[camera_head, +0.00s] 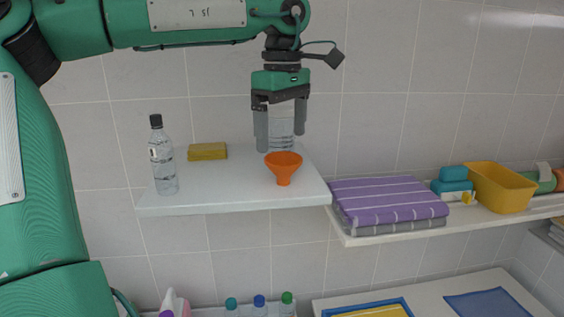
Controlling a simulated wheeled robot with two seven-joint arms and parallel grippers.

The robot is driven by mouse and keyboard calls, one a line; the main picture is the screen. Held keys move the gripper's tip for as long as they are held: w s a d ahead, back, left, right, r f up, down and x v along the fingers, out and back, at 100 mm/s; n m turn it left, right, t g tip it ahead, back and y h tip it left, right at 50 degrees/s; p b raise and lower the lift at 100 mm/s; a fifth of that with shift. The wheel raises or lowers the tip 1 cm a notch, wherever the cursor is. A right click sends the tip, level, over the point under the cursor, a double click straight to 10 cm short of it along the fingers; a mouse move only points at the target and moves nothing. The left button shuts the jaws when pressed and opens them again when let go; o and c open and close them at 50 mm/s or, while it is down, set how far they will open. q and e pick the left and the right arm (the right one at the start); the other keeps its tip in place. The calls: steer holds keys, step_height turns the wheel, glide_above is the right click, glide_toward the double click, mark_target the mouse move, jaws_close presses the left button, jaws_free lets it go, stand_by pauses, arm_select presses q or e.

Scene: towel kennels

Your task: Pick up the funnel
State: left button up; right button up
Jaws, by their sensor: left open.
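The orange funnel (283,165) stands near the front right of the white shelf, its wide mouth up and its spout down. My left gripper (281,146) points down just above and behind the funnel, with its two grey fingers apart. The left finger comes down close to the funnel's rim. I cannot tell whether it touches. My right gripper is not in view.
The white shelf (235,197) also holds a clear bottle with a black cap (163,160) and a yellow sponge (207,151). Folded purple towels (388,200) and a yellow tub (501,187) sit on the right shelf. Several capped bottles stand below.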

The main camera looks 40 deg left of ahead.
mark_target(281, 161)
arm_select(q)
steer(key=shift+w+f, duration=0.25)
steer(key=shift+f, duration=0.25)
steer(key=shift+w+f, duration=0.25)
steer(key=shift+f, duration=0.25)
steer(key=shift+a+f+p, duration=0.25)
steer(key=shift+f+p, duration=0.35)
steer(key=shift+p, duration=0.45)
steer(key=f+p, duration=0.1)
steer(key=f, duration=0.1)
steer(key=f+p, duration=0.1)
steer(key=shift+a+f, duration=0.4)
steer(key=shift+f, duration=0.15)
steer(key=shift+d, duration=0.1)
steer(key=c, duration=1)
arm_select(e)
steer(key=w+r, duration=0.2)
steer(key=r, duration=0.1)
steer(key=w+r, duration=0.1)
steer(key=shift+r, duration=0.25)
